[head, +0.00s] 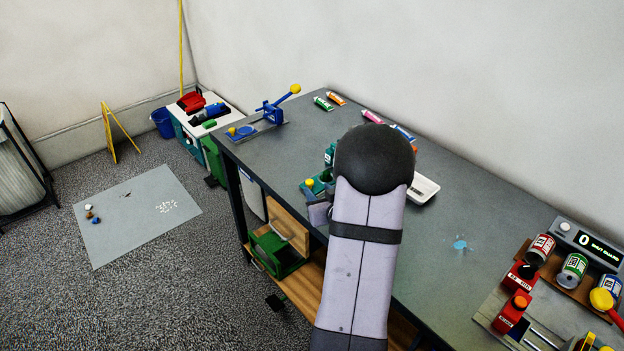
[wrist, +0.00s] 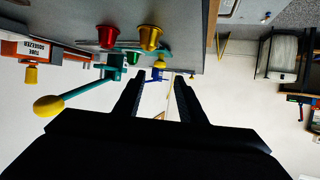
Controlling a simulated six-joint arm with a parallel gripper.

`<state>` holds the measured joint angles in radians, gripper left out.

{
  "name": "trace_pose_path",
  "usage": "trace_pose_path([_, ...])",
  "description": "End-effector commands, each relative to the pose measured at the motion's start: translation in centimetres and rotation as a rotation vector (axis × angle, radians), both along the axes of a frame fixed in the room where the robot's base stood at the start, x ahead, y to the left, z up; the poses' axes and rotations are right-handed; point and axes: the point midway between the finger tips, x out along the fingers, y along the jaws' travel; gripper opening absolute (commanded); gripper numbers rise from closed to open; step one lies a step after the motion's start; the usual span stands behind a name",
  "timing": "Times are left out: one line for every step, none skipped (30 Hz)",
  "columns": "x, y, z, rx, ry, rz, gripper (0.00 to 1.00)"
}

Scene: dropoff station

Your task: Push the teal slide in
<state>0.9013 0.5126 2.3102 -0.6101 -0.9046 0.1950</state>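A teal fixture (head: 320,187) with a yellow knob stands at the table's near edge in the head view, partly hidden by my arm. In the wrist view, which is upside down, a teal bar (wrist: 82,90) ending in a yellow ball runs from a teal post at left. I cannot tell which teal part is the slide, or how far in it sits. My gripper (wrist: 158,80) is open and empty, its fingers apart, to the right of the teal bar in the wrist view. Its fingers are hidden in the head view.
Red (wrist: 106,36) and yellow (wrist: 150,38) cups stand near the teal post. A blue lever device (head: 270,112) is at the table's far left corner. Tubes (head: 372,116) and a white tray (head: 423,187) lie behind my arm. Cans (head: 572,268) stand at right. The table centre right is mostly clear.

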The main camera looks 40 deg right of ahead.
Motion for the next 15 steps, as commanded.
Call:
trace_pose_path([-0.1, -0.1, 0.1, 0.001, -0.004, -0.002, 0.37])
trace_pose_path([-0.1, -0.1, 0.1, 0.001, -0.005, -0.002, 0.37])
trace_pose_path([-0.1, -0.1, 0.0, 0.0, -0.006, -0.002, 0.37])
trace_pose_path([0.0, -0.1, 0.0, 0.0, -0.004, -0.002, 0.37])
trace_pose_path([0.1, -0.1, 0.0, 0.0, -0.004, -0.001, 0.37])
trace_pose_path([0.2, -0.2, -0.1, 0.0, -0.004, -0.001, 0.37])
trace_pose_path([0.4, -0.2, -0.2, 0.0, -0.003, 0.0, 0.37])
trace_pose_path([0.5, -0.3, -0.3, 0.0, -0.003, 0.001, 0.37])
trace_pose_path([0.8, -0.4, -0.4, 0.0, -0.002, 0.001, 0.37])
trace_pose_path([1.0, -0.5, -0.5, 0.0, -0.002, 0.001, 0.37])
trace_pose_path([1.3, -0.6, -0.6, 0.0, -0.002, 0.001, 0.37])
trace_pose_path([1.7, -0.7, -0.8, 0.001, -0.002, -0.001, 0.37])
trace_pose_path([2.0, -0.9, -0.9, 0.0, -0.002, 0.001, 0.37])
trace_pose_path([2.3, -0.9, -1.1, 0.001, -0.001, 0.001, 0.37])
trace_pose_path([2.8, -1.1, -1.2, 0.0, -0.002, 0.001, 0.37])
